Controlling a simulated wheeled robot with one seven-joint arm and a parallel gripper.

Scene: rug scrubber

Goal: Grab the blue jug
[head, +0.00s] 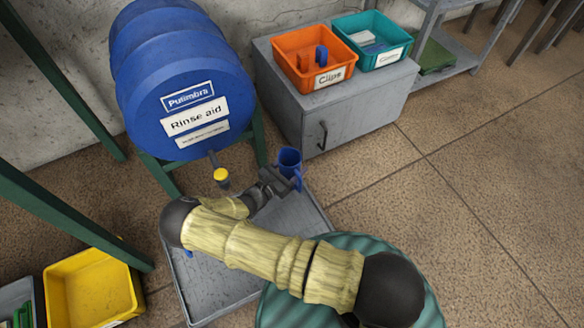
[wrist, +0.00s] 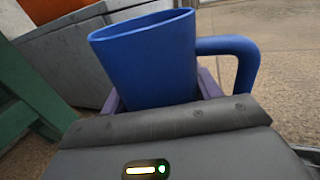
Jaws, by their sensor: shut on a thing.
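The blue jug (head: 290,160) is upright in the head view, close to the grey cabinet's front and over the far end of the grey tray. My gripper (head: 279,182) is shut on the jug from its near side. In the wrist view the jug (wrist: 150,62) stands between the two fingers of my gripper (wrist: 165,95), with its handle to the right. The gripper body hides the jug's lower part. Whether the jug touches the tray cannot be told.
A blue drum (head: 180,80) with a yellow-knobbed tap (head: 221,177) lies on a green stand, left of the jug. The grey tray (head: 215,292) is below my arm. A grey cabinet (head: 355,105) carries orange (head: 318,78) and teal (head: 385,60) bins. Open floor lies right.

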